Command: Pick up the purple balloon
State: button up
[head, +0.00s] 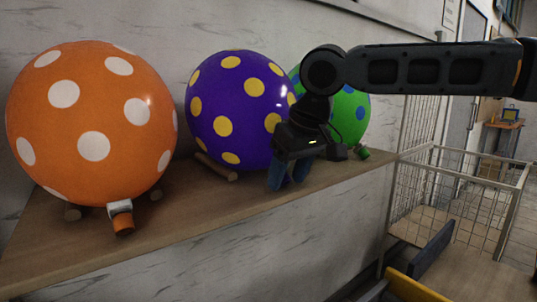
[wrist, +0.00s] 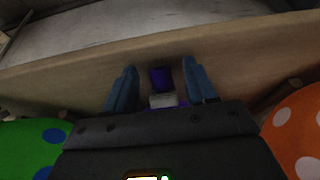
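The purple balloon (head: 233,113) with yellow dots rests on the wooden shelf between the orange and green balloons. My gripper (head: 288,178) is at its lower right side in the head view, with blue fingers pointing down near the shelf; the balloon's neck is hidden there. In the wrist view, the purple nozzle (wrist: 160,78) and its pale collar (wrist: 163,100) show between the two fingers of my gripper (wrist: 159,82). The fingers are open, with a gap on each side of the nozzle. Most of the balloon is hidden behind my gripper body in that view.
The orange balloon (head: 90,120) with white dots is on the left. The green balloon (head: 351,113) with blue dots is on the right, partly behind my arm. The shelf (head: 195,215) has a bare front strip. A wire cart (head: 460,205) stands to the right.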

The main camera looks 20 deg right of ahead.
jog(key=c, duration=0.9)
jog(key=shift+o, duration=0.2)
notch_tip(320, 180, up, 15)
jog(key=p, duration=0.4)
dwell(0.4)
